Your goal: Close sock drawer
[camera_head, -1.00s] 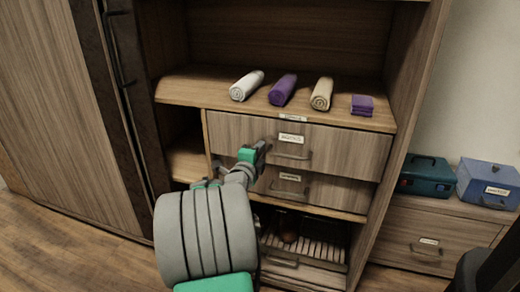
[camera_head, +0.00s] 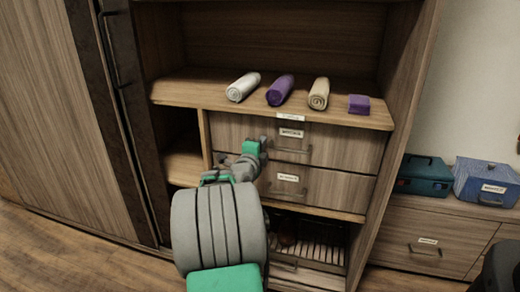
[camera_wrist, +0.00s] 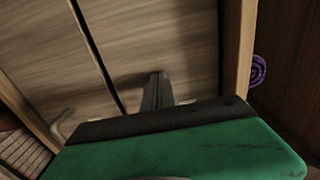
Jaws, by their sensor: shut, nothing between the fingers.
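Two wooden drawers sit one above the other in the cabinet, an upper drawer (camera_head: 340,147) and a lower drawer (camera_head: 335,190). Each has a bar handle and a white label too small to read, so I cannot tell which is the sock drawer. Both fronts look about flush with the cabinet. My gripper (camera_head: 263,143) is shut and empty at the upper drawer's front, left of its handle. In the wrist view my fingers (camera_wrist: 158,90) point at the wooden upper drawer front (camera_wrist: 150,45), at or very near its surface. The green gripper body hides part of it.
On the shelf above lie a white roll (camera_head: 243,87), a purple roll (camera_head: 281,90), a beige roll (camera_head: 319,94) and a folded purple cloth (camera_head: 358,104). Below is an open compartment with a slatted rack (camera_head: 318,255). A teal case (camera_head: 424,175) and blue case (camera_head: 487,182) stand right.

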